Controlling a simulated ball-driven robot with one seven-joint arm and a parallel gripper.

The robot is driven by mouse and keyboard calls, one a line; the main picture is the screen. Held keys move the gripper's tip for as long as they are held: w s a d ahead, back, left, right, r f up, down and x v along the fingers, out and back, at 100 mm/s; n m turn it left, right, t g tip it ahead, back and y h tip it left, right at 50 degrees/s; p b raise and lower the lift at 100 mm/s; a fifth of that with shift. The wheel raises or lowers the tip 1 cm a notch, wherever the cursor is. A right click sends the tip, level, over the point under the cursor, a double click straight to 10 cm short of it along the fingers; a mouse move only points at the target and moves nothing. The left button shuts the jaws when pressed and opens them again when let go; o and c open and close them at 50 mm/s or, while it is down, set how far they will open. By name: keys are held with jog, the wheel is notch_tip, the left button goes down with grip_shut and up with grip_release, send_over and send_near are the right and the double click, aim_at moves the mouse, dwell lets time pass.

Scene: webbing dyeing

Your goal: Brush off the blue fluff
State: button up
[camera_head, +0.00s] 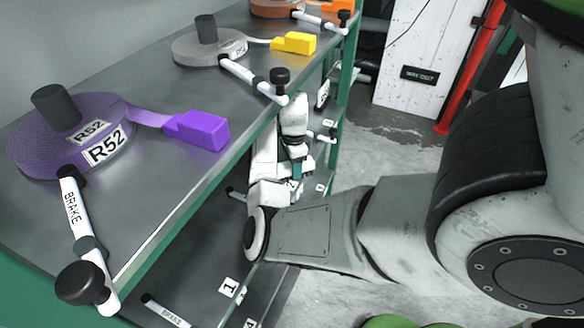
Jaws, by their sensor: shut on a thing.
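I see no blue fluff and no brush in this view. My arm reaches in from the right, bends at an elbow low in the middle and runs up beside the shelf edge. I cannot make out the jaws of my gripper or what they hold; the far end of the arm is small and partly covered by its own links and the shelf. On the top shelf (165,200) lies a purple webbing roll (30,150) labelled R52, with a purple block (203,130) on its tail.
A grey roll (190,48) with a yellow block (294,43) and an orange-brown roll (272,8) lie farther along. White brake levers with black knobs (80,283) jut over the shelf's front edge. Lower shelves hold more levers. Open floor (385,160) lies right of the rack.

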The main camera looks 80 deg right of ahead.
jog(key=shift+w+d+f+b, duration=0.1)
jog(key=shift+w+d+b, duration=0.15)
jog(key=shift+w, duration=0.5)
jog(key=shift+w+d+f+b, duration=0.1)
jog(key=shift+w+b, duration=0.25)
jog(key=shift+w, duration=0.4)
jog(key=shift+w+d+r+b, duration=0.15)
jog(key=shift+w+b, duration=0.1)
jog(key=shift+w, duration=0.5)
jog(key=shift+w+d+f+b, duration=0.1)
jog(key=shift+w+d+b, duration=0.15)
jog(key=shift+w, duration=0.45)
jog(key=shift+w+d+r+b, duration=0.1)
jog(key=shift+w+b, duration=0.15)
jog(key=shift+w, duration=0.5)
jog(key=shift+r, duration=0.1)
notch_tip(320, 180, up, 3)
jog(key=p, duration=0.3)
jog(key=shift+r, duration=1.45)
jog(key=shift+r, duration=0.15)
